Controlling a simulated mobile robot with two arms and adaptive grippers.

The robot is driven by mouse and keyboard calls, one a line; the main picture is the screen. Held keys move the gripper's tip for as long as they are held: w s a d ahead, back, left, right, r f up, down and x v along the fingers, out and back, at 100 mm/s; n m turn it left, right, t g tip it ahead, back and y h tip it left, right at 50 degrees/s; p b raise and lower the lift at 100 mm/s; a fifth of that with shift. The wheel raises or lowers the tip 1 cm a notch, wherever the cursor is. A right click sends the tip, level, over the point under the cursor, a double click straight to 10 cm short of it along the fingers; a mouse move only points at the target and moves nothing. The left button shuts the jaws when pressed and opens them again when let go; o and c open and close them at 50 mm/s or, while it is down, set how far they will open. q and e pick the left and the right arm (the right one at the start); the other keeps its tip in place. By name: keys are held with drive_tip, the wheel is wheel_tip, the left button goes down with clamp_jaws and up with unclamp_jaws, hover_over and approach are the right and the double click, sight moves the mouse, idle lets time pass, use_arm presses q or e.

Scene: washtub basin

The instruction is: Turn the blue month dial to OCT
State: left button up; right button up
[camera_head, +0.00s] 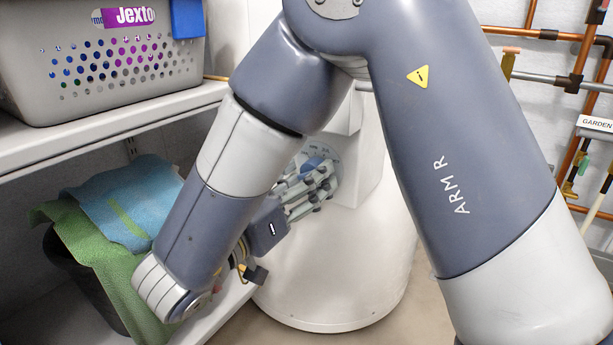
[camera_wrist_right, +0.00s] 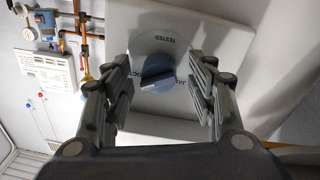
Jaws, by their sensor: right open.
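The blue month dial (camera_wrist_right: 157,73) sits on a pale panel (camera_wrist_right: 165,22) in the right wrist view, with "TESTED" printed above it and partly hidden lettering below. Its raised grip lies nearly level, tilted a little. My right gripper (camera_wrist_right: 160,92) is open, with one finger on each side of the dial and a gap visible on both sides. In the head view the right gripper (camera_head: 311,189) is in front of the panel on the white tank (camera_head: 340,270), and the dial (camera_head: 313,164) shows only in part behind the fingers. My left gripper is out of the picture.
A shelf (camera_head: 100,135) on the left carries a grey basket (camera_head: 105,95). Below it, green and blue towels (camera_head: 130,205) hang over a dark bin (camera_head: 85,275). Copper pipes (camera_head: 574,90) run along the right wall. My right arm covers much of the head view.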

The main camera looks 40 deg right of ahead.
drive_tip(key=v, duration=0.6)
drive_tip(key=shift+a, duration=0.25)
drive_tip(key=shift+s, duration=0.15)
